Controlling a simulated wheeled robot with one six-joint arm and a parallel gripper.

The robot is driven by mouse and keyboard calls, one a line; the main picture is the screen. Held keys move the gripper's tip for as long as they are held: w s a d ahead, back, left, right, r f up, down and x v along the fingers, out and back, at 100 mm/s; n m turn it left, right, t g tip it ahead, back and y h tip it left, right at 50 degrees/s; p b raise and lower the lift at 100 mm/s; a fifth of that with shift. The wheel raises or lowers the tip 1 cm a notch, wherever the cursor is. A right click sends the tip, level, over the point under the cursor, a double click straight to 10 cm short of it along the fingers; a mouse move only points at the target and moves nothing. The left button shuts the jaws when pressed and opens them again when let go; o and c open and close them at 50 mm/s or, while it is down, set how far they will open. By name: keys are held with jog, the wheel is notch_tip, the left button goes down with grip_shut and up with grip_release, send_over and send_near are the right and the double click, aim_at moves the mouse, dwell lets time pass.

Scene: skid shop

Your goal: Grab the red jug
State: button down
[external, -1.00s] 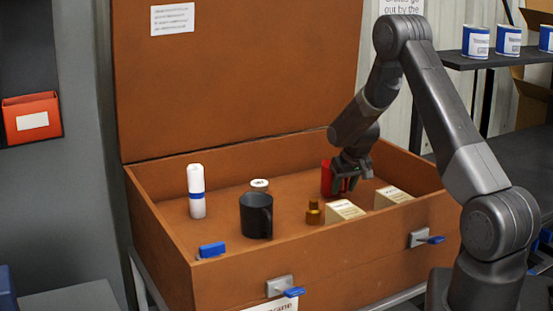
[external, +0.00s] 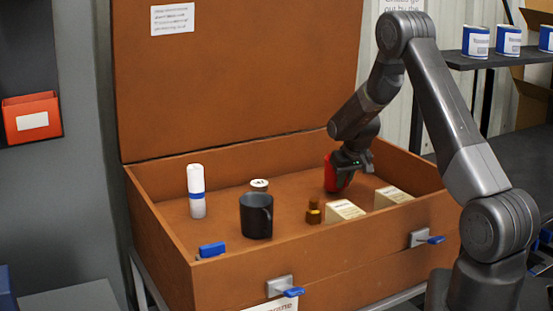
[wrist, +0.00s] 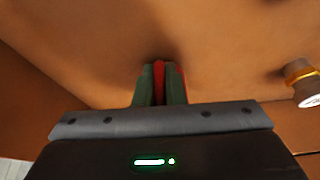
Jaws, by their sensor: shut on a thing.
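The red jug (external: 333,179) is inside the orange-brown open case, toward its back right, partly hidden by my gripper. My gripper (external: 346,172) reaches down into the case and is shut on the jug. In the wrist view my gripper (wrist: 160,85) shows its two fingers close together with a strip of the red jug (wrist: 160,75) between them. Most of the jug is hidden there. I cannot tell whether the jug touches the case floor.
The case (external: 290,255) has raised walls and an upright lid. A black mug (external: 256,215), a white bottle with a blue band (external: 196,190), a small tin (external: 259,185), a brown-gold fitting (external: 313,212) and two pale boxes (external: 344,210) stand inside.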

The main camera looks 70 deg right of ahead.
jog(key=shift+r+b, duration=0.65)
jog(key=shift+r, duration=3.55)
